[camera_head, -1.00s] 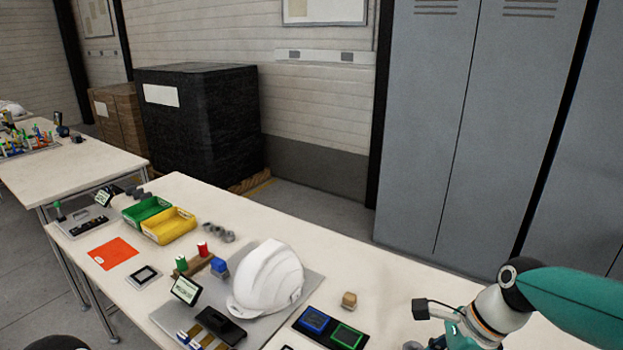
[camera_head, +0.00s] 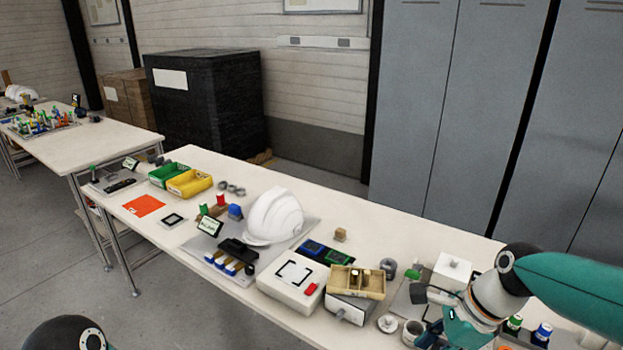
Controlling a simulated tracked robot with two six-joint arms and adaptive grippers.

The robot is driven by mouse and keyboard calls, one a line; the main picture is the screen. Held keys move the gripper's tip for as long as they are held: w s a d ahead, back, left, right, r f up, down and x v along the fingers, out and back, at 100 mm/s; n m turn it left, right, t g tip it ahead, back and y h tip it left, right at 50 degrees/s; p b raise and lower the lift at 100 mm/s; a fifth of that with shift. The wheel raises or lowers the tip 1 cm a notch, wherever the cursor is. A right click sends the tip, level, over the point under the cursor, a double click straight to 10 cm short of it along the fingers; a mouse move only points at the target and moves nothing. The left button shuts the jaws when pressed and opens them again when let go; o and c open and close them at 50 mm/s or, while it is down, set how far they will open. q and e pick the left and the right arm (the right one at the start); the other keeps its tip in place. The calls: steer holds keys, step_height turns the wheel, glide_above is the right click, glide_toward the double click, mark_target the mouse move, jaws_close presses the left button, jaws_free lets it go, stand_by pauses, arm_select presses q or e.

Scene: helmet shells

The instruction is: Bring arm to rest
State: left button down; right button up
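My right arm (camera_head: 500,290) comes in from the right over the right end of the long table (camera_head: 360,213). Its wrist points down and left, and its gripper is not clearly visible at the lower edge. Part of my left arm (camera_head: 68,335) shows as a dark rounded joint at the bottom left; its gripper is out of view. A white helmet shell (camera_head: 273,216) sits on a grey mat in the middle of the table, apart from both arms.
Green (camera_head: 166,174) and yellow (camera_head: 189,183) bins stand at the table's far left. A white box with a red button (camera_head: 291,281) and a wooden tray (camera_head: 356,284) lie near my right arm. Grey lockers (camera_head: 450,110) stand behind. A second table (camera_head: 75,148) is at left.

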steer(key=s+a+f+n+g, duration=0.1)
steer(key=s+a+f+n, duration=0.4)
steer(key=f, duration=0.6)
steer(key=s+a+f+n+g, duration=0.1)
steer(key=s+f+n+g, duration=0.15)
steer(key=s+f, duration=0.7)
steer(key=s+a+f+n+g, duration=0.1)
steer(key=s+a+f+n, duration=0.3)
steer(key=f, duration=0.8)
steer(key=w+n+t, duration=0.1)
steer(key=n, duration=0.1)
steer(key=w+d+n+t, duration=0.1)
steer(key=n, duration=0.1)
steer(key=w+d+n+t, duration=0.1)
steer(key=n+t, duration=0.1)
steer(key=shift+w+f+n, duration=0.25)
steer(key=shift+w, duration=0.15)
